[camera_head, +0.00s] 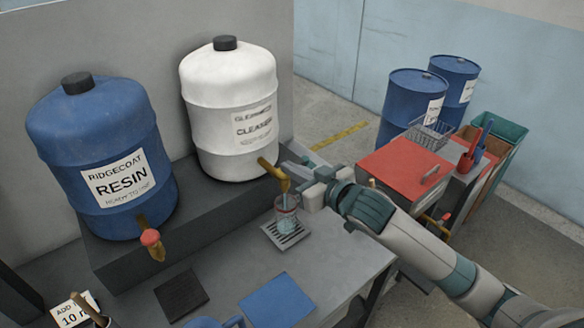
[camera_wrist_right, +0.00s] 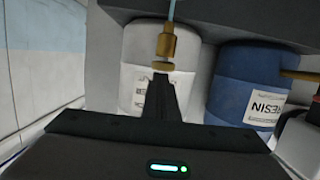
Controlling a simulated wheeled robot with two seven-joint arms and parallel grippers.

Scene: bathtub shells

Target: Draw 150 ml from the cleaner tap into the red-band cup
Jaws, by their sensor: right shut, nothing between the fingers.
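The white cleaner drum (camera_head: 229,105) stands on a grey ledge. Its brass tap (camera_head: 272,170) points out over the cup and also shows in the right wrist view (camera_wrist_right: 167,45). A thin pale-blue line, like a liquid stream, runs from the spout in that view. The clear cup with a red band (camera_head: 287,204) stands upright on a drip grate (camera_head: 284,235) under the tap, with bluish liquid in it; its level is unclear. My right gripper (camera_head: 298,174) is shut and empty, its fingertips (camera_wrist_right: 161,80) right at the tap, apparently touching it. My left gripper is out of view.
A blue resin drum (camera_head: 102,150) with a red-handled tap (camera_head: 150,239) stands left. A dark mat (camera_head: 181,293) and blue mat (camera_head: 277,304) lie on the bench. A red-topped cart (camera_head: 405,170) and blue barrels (camera_head: 411,105) stand right.

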